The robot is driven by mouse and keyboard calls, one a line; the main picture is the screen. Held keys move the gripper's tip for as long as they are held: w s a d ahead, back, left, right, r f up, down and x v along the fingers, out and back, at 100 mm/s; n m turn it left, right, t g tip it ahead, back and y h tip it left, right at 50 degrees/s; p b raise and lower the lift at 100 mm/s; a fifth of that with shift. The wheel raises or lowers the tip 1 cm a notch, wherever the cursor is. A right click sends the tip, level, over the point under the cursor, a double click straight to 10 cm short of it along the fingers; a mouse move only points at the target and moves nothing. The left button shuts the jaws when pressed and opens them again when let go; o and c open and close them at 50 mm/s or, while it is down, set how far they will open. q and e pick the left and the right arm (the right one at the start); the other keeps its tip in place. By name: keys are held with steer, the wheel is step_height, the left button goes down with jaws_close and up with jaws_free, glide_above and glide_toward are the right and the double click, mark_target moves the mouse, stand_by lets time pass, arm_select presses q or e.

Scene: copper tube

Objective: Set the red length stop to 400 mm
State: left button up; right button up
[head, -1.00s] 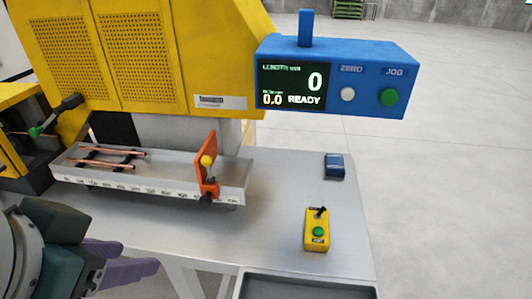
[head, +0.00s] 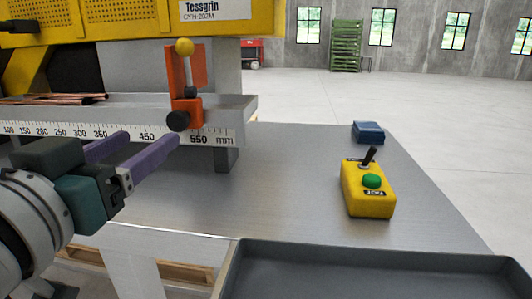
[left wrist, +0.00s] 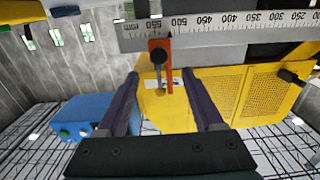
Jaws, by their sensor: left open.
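The red length stop (head: 172,72) stands upright on the grey measuring rail, with a yellow ball on top and a dark clamp knob (head: 178,121) facing front. It sits between the 450 and 550 marks of the printed scale (head: 220,137). My left gripper (head: 153,136) is open and empty, its two purple fingers pointing at the rail just below and left of the knob in the head view. In the left wrist view the stop (left wrist: 168,78) shows between the open fingers (left wrist: 160,74), near the 500 and 550 marks. Contact cannot be told. My right gripper is not in view.
Copper tubes (head: 55,99) lie on the rail at the left. A yellow button box (head: 366,200) with a lever stands on the bench, with a blue block (head: 368,132) behind it. A grey tray (head: 400,262) lies in front. The bench between rail and box is clear.

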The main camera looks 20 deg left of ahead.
mark_target(175, 122)
arm_select(q)
steer(key=p+x, duration=0.1)
steer(key=x, duration=0.9)
steer(key=shift+d, duration=0.15)
jaws_close()
stand_by(0.6)
